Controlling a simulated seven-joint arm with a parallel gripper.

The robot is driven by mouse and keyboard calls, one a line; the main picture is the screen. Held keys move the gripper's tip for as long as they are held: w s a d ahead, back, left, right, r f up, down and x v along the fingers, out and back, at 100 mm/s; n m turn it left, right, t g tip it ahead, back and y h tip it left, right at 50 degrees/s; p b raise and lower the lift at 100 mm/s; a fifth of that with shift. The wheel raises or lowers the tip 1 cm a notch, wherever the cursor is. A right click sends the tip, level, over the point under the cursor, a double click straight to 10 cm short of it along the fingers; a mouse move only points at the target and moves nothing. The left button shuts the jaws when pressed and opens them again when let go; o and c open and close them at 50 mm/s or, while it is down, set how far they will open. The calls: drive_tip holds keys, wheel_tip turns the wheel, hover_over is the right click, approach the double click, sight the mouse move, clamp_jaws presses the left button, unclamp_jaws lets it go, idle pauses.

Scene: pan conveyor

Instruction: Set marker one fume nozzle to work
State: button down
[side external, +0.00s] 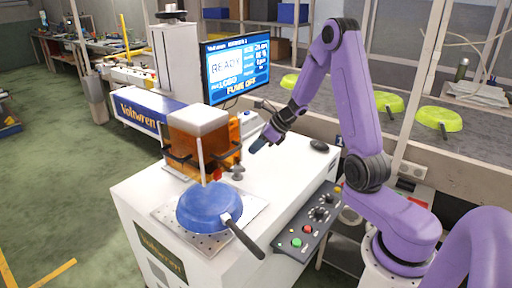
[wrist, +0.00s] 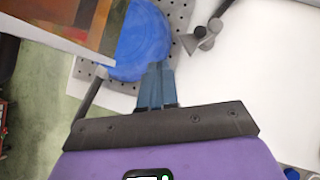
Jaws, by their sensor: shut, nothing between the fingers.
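The grey fume nozzle (side external: 238,172) is beside the orange-shielded marker head (side external: 200,140), above the right side of the blue pan. In the wrist view the nozzle (wrist: 203,38) is a small cone on a jointed arm, ahead and to the right of my fingers. My gripper (side external: 254,148) is shut and empty, above the white cabinet top, to the right of the marker head and apart from the nozzle. Its blue fingers (wrist: 156,68) show together in the wrist view. The screen (side external: 237,68) reads READY, LOGO and FUME OFF.
The blue pan (side external: 208,207) lies upside down on a perforated plate (side external: 163,213), its black handle toward the front right. A control panel (side external: 312,220) with buttons and knobs is on the cabinet's right side. Green pans (side external: 439,119) rest on the conveyor behind. The cabinet top (side external: 282,180) has free room.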

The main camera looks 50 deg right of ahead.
drive_tip(key=s+d, duration=0.2)
drive_tip(key=d, duration=0.5)
drive_tip(key=shift+s+d+m+h, duration=0.15)
drive_tip(key=shift+d+m+h, duration=0.15)
drive_tip(key=shift+d+m, duration=0.1)
drive_tip(key=shift+f, duration=0.1)
drive_tip(key=w+a+r+x, duration=0.1)
drive_tip(key=w+r+x, duration=0.1)
drive_tip(key=x, duration=1.1)
drive_tip(key=shift+w, duration=0.15)
